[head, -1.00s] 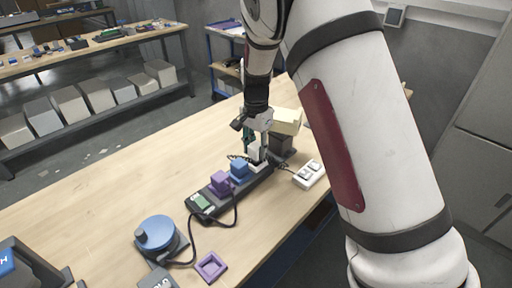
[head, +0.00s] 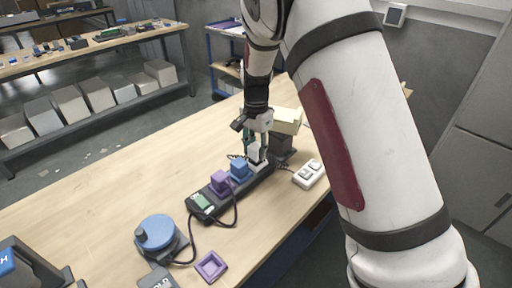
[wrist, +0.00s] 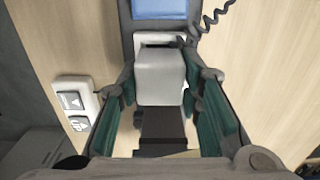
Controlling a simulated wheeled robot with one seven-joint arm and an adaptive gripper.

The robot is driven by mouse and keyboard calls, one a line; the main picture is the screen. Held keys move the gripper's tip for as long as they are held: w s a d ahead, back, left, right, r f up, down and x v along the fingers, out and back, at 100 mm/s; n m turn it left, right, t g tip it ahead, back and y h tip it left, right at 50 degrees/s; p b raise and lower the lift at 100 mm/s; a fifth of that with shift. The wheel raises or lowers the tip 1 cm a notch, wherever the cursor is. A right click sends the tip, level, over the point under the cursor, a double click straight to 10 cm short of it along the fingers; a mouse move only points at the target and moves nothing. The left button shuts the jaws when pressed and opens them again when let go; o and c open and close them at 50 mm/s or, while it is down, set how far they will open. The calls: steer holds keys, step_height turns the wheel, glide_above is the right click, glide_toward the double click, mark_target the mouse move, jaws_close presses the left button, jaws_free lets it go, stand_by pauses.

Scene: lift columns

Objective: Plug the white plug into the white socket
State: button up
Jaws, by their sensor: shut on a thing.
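The white plug (wrist: 160,76) is held between the green-padded fingers of my gripper (wrist: 160,100) in the wrist view. In the head view my gripper (head: 258,142) is over the far end of the black power strip (head: 213,205), with the white plug (head: 256,155) below it. The white socket (wrist: 160,38) shows as a pale rim just past the plug's upper edge in the wrist view. The plug covers the rest of it. I cannot tell whether the plug is seated or only resting at the socket.
A blue plug (head: 239,170) and a purple plug (head: 220,182) stand on the strip beside the white one. A white switch box (head: 308,174) lies to the right. A blue round knob (head: 156,232) and a purple frame (head: 211,266) are nearer.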

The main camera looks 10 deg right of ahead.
steer(key=shift+f, duration=0.75)
stand_by(0.3)
steer(key=o, duration=1.4)
steer(key=shift+c, duration=0.2)
steer(key=shift+r+p, duration=1.05)
steer(key=shift+r, duration=2.5)
